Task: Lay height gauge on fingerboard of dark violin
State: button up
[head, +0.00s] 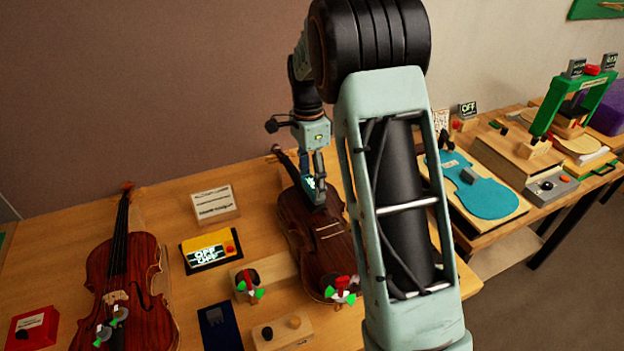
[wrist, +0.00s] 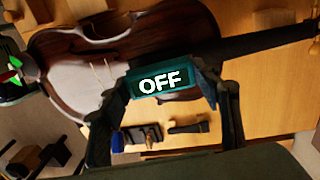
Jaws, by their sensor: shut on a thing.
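The dark violin (head: 320,235) lies on the bench in the middle of the head view, its neck toward the back. Its body (wrist: 90,65) and its black fingerboard (wrist: 268,42) show in the wrist view, the fingerboard running to the upper right. My gripper (head: 315,190) is shut on the height gauge (wrist: 160,84), a teal block whose display reads OFF. The gauge is above or against the violin where body and fingerboard meet and hides part of both. I cannot tell whether it touches the fingerboard.
A redder violin (head: 140,268) lies at the left. Between the violins are a yellow box (head: 229,241) reading OFF and a card stand (head: 216,203). A wooden block with knobs (head: 285,331) is in front. A blue violin-shaped plate (head: 490,199) lies at the right.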

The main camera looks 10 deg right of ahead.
aim_at(310, 180)
jog(key=shift+f+b, duration=0.4)
jog(key=shift+f, duration=0.4)
jog(key=o, duration=1.3)
jog(key=shift+r, duration=0.1)
jog(key=r, duration=0.4)
jog(key=w+r, duration=0.1)
jog(key=r, duration=0.7)
jog(key=shift+w+a, duration=0.15)
